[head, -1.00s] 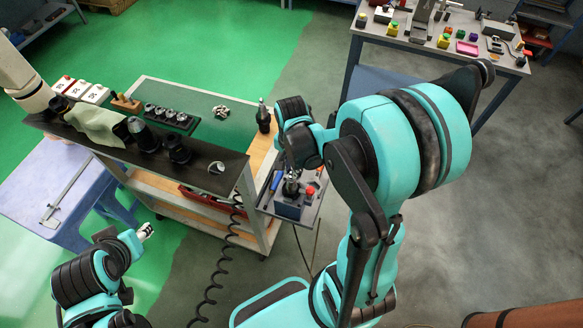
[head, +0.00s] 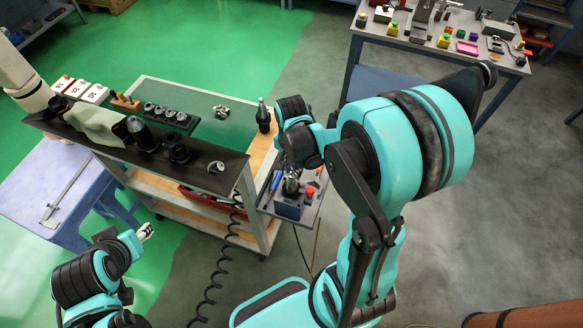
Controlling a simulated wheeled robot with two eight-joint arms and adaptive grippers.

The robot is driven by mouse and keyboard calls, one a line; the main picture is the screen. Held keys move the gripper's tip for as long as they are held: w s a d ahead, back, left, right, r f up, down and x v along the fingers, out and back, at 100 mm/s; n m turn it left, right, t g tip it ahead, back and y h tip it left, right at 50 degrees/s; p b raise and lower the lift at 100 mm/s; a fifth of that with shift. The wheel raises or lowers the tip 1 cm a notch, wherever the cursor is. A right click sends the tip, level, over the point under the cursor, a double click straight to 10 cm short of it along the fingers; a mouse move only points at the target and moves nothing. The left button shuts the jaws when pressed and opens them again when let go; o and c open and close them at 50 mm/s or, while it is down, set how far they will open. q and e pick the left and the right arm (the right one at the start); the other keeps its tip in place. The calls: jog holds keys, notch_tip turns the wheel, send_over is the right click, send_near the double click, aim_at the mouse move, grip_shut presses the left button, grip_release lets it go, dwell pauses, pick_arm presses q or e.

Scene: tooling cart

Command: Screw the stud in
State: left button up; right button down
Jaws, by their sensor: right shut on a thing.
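My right gripper (head: 291,186) points down over the small block fixture (head: 289,209) on the cart's side shelf. It is shut on the stud, which is too small and too covered by the fingers to make out. The fingers are right at the top of the fixture. How deep the stud sits, and whether it is straight, cannot be told. My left gripper (head: 146,231) is at the lower left, away from the cart top, with no object visible in it; its fingers are too small to read.
A red knob (head: 310,191) is beside the fixture. A coiled hose (head: 222,255) hangs in front. Open floor lies right.

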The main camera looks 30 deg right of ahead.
jog(key=shift+f+b, duration=0.8)
jog(key=shift+b, duration=0.1)
dwell(1.1)
jog(key=m+b, duration=0.1)
jog(key=m, duration=0.3)
jog(key=shift+m, duration=1.1)
jog(key=m, duration=0.2)
jog(key=shift+m+b, duration=0.3)
jog(key=shift+m, duration=0.1)
jog(key=m, duration=0.3)
